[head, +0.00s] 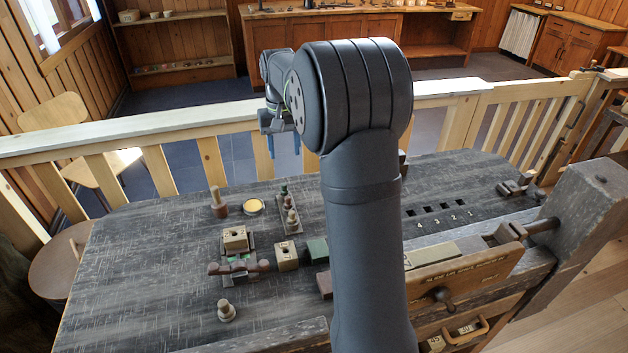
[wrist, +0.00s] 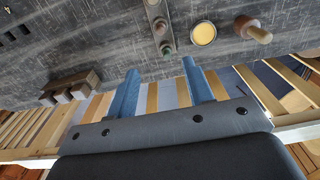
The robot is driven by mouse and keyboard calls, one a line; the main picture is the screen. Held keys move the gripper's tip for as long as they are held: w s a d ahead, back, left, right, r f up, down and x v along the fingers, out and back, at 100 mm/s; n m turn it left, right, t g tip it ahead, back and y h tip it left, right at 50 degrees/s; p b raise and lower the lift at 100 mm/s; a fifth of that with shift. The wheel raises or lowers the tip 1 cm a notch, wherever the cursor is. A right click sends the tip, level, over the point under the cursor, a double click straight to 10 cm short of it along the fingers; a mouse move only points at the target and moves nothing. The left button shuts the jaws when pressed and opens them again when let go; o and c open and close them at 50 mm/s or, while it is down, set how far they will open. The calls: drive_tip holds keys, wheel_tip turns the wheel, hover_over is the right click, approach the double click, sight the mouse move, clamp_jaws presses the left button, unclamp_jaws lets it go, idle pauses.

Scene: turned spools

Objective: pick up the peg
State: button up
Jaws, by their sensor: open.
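A peg-like piece (head: 218,201) with a pale shaft and a reddish-brown base stands upright at the back left of the dark bench. It also shows at the upper right of the wrist view (wrist: 258,34). Another turned, pale grey-brown piece (head: 226,312) stands near the bench's front left; I cannot tell for sure which is the peg. My gripper (wrist: 160,66) is open and empty, its two blue fingers spread. In the head view its fingers (head: 284,144) hang above the far edge of the bench, near the railing, apart from both pieces and partly hidden by my arm.
A round yellow-topped tin (head: 253,206) stands beside the back-left piece. A narrow board with several turned spools (head: 290,218) lies to its right. Wooden blocks (head: 286,256) and a green block (head: 317,250) sit mid-bench. A pale railing (head: 210,130) runs behind. The bench's left is clear.

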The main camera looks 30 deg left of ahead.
drive_tip(key=n, duration=0.9)
hover_over(288, 197)
wheel_tip(288, 197, down, 12)
drive_tip(key=shift+a+f, duration=0.15)
drive_tip(key=shift+s+d+f, duration=0.1)
drive_tip(key=shift+f, duration=1.25)
drive_tip(key=shift+d+f, duration=0.1)
drive_tip(key=shift+f, duration=1.25)
clamp_jaws()
